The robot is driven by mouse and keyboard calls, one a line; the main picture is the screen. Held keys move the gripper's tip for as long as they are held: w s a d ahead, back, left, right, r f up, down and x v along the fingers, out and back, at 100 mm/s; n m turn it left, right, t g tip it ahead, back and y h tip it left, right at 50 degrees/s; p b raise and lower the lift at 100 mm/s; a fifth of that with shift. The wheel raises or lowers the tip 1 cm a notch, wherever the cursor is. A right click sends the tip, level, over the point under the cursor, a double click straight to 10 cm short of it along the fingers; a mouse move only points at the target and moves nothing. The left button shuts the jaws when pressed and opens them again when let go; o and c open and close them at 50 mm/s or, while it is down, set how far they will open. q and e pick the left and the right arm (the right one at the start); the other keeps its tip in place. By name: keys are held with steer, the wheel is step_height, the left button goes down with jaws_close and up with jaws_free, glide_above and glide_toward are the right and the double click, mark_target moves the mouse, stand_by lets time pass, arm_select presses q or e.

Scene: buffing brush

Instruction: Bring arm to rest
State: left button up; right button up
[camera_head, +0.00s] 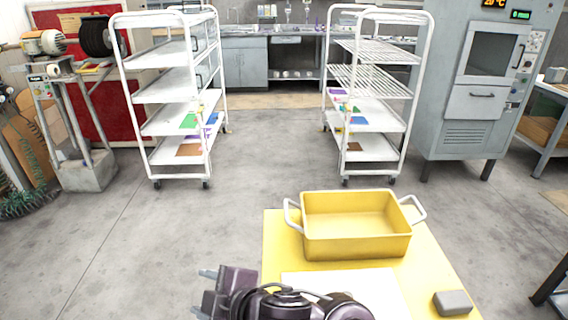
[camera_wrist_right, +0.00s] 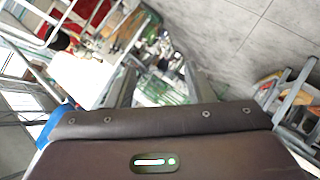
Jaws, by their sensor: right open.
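My right gripper (camera_head: 204,292) shows at the bottom of the head view, left of the yellow table. Its fingers point left, stand apart and hold nothing that I can see. In the right wrist view its two fingers (camera_wrist_right: 160,78) are spread, with only blurred background between them. Dark links of my own arm cover the near edge of the table. My left gripper is in neither view. A machine with a dark round brush (camera_head: 95,38) stands at the far left, well away from the gripper.
A yellow bin (camera_head: 355,240) with white handles and a grey block (camera_head: 452,303) are on the yellow table (camera_head: 440,270). Two white rack carts (camera_head: 170,90) (camera_head: 370,85) and a grey cabinet machine (camera_head: 480,100) stand behind. The floor left of the table is clear.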

steer(key=w+d+f+m+t+h, duration=0.1)
steer(key=d+f+m+h, duration=0.2)
steer(key=d+m, duration=0.4)
steer(key=d+f+m+h, duration=0.3)
steer(key=d+m, duration=0.1)
steer(key=d, duration=0.6)
steer(key=s+d+f+m+g+h, duration=0.2)
steer(key=s+d+f+m, duration=0.25)
steer(key=d, duration=0.35)
steer(key=s+d+f+m+g+h, duration=0.2)
steer(key=s+d+f+m+g, duration=0.1)
steer(key=s+d+f, duration=0.4)
step_height(320, 180, down, 24)
steer(key=s+d+g+p, duration=0.1)
steer(key=p, duration=0.2)
steer(key=s+d+f+p, duration=0.1)
steer(key=s+f, duration=0.6)
steer(key=s, duration=0.3)
steer(key=s+d+f+n+g+p, duration=0.1)
steer(key=s+d+f, duration=0.1)
steer(key=s+f, duration=0.6)
steer(key=shift+s+d+f+p, duration=0.15)
steer(key=shift+s+d+p, duration=0.15)
steer(key=shift+s, duration=0.65)
